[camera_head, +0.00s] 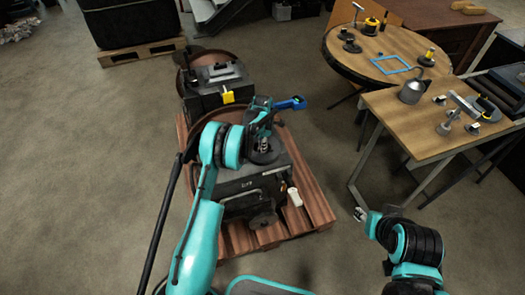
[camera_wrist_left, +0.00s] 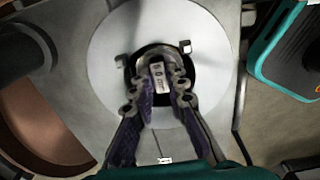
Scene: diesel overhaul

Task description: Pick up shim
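My left gripper (camera_head: 264,146) points down over the top of the dark engine block (camera_head: 245,185) in the head view. In the left wrist view, its two purple-padded fingers (camera_wrist_left: 160,80) straddle a small pale rectangular piece (camera_wrist_left: 158,76) with dark marks, which may be the shim. It lies at the dark centre of a pale round disc (camera_wrist_left: 115,45). A gap seems to show between the pads and the piece, so the fingers look open. My right gripper (camera_head: 361,213) hangs empty left of the wooden workbench; its finger opening is too small to judge.
The engine stands on a reddish wooden pallet (camera_head: 314,200), with another dark machine part (camera_head: 213,88) behind it. A round table (camera_head: 350,62) with small tools and a blue frame (camera_head: 391,65) stands back right. The workbench (camera_head: 408,120) holds an oil can (camera_head: 411,92).

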